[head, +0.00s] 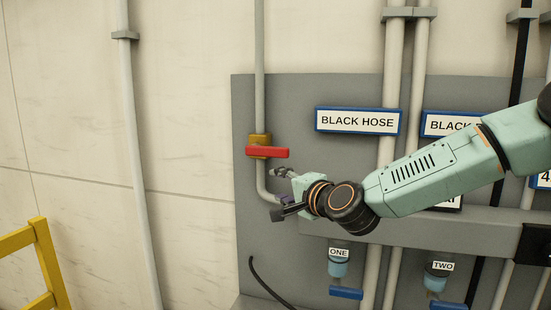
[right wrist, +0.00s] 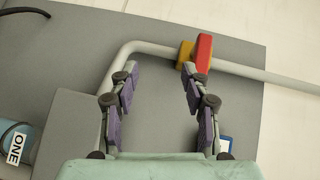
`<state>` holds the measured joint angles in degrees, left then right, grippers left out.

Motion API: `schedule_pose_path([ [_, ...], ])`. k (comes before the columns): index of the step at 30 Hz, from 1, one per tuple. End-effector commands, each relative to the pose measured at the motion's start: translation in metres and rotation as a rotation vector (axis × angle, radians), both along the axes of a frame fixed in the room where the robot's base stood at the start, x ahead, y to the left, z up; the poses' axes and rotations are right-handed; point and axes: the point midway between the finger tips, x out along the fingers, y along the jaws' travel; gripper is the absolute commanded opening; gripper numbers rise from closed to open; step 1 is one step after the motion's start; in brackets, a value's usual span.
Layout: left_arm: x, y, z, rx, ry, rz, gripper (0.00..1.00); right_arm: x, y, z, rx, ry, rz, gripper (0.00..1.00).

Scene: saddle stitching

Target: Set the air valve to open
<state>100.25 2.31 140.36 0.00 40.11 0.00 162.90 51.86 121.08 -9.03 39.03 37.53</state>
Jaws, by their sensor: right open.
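The air valve has a yellow body (head: 259,140) on a vertical grey pipe and a red lever (head: 267,152). The lever lies level, across the pipe. In the right wrist view the red lever (right wrist: 203,53) and yellow body (right wrist: 185,54) stand just beyond the fingertips, toward the right finger. The lever is crosswise to the pipe there too. My right gripper (head: 279,186) is just below the valve, apart from the lever. Its purple-padded fingers (right wrist: 158,72) are spread with nothing between them. My left gripper is not in view.
The grey back panel (head: 290,95) carries a "BLACK HOSE" sign (head: 357,121). Bottles marked ONE (head: 338,268) and TWO (head: 438,280) hang below a grey rail. A black hose (head: 262,284) curves at lower left. A yellow railing (head: 45,262) stands at far left.

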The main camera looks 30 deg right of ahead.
Motion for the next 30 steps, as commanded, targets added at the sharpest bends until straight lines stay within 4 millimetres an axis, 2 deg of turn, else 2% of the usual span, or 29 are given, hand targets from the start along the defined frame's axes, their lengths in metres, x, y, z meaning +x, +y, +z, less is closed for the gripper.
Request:
schedule_pose_path([
  [1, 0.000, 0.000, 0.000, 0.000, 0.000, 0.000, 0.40, 0.001, -0.010, 0.022, 0.049, -0.054, -0.018, 0.47],
  [3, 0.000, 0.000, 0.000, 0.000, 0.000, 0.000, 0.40, 0.001, -0.018, 0.042, 0.097, -0.103, -0.033, 0.47],
  [6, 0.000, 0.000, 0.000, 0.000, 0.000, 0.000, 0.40, 0.000, -0.026, 0.057, 0.135, -0.141, -0.045, 0.47],
  [11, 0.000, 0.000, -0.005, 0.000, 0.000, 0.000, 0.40, 0.004, -0.028, 0.059, 0.141, -0.150, -0.047, 0.47],
  [20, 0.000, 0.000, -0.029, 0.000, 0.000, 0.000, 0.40, 0.027, -0.028, 0.056, 0.134, -0.147, -0.046, 0.47],
  [30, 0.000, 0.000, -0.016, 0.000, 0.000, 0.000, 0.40, 0.068, -0.032, 0.061, 0.137, -0.146, -0.047, 0.47],
])
